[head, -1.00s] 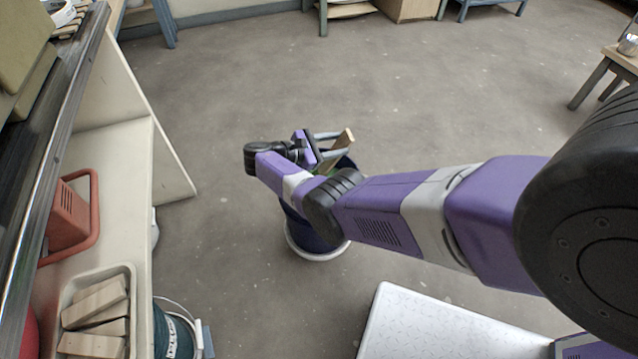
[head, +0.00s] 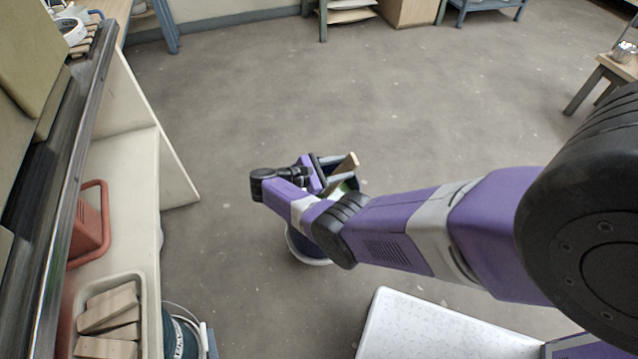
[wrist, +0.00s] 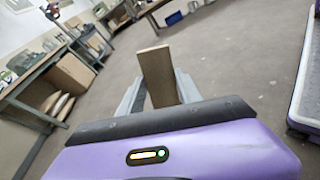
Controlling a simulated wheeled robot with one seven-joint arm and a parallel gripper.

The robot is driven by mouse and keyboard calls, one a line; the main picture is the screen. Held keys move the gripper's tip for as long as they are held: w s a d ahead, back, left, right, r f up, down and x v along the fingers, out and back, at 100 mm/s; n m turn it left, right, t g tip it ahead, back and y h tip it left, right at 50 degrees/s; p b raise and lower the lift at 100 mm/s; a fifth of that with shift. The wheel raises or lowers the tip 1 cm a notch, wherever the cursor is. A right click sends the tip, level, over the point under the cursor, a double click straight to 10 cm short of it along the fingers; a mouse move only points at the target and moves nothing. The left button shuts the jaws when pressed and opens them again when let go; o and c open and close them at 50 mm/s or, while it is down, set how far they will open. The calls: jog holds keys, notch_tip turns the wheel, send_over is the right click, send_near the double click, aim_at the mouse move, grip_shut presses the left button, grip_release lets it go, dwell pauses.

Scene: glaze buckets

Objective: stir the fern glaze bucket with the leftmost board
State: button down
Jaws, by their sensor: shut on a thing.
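My gripper (head: 338,165) is shut on a wooden board (head: 350,162), whose upper end sticks up past the fingers. The board also shows between the fingers in the wrist view (wrist: 157,72). A dark blue bucket (head: 308,248) with a pale base ring stands on the floor under my gripper, mostly hidden by my arm. A bit of green shows inside it below the fingers, beside the board. The board's lower end is hidden, so I cannot tell how deep it reaches. No bucket label is readable.
A shelf unit (head: 135,165) stands at the left, with a tray (head: 139,282) of wooden blocks and a red-orange holder (head: 103,215). A dark teal bucket (head: 180,338) stands beside it at the bottom. A wooden stool (head: 606,72) is at the right. The floor beyond is clear.

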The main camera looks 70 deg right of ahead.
jog(key=shift+s+a+r+p, duration=0.1)
jog(key=shift+s+a+p, duration=0.25)
jog(key=shift+s+a, duration=0.15)
jog(key=s+r+p, duration=0.4)
jog(key=r+p, duration=0.5)
jog(key=p, duration=0.3)
jog(key=s+r+p, duration=0.4)
jog(key=r+p, duration=0.6)
jog(key=p, duration=0.2)
jog(key=shift+r+p, duration=0.2)
jog(key=shift+p, duration=0.15)
jog(key=shift+a, duration=0.1)
dwell(0.6)
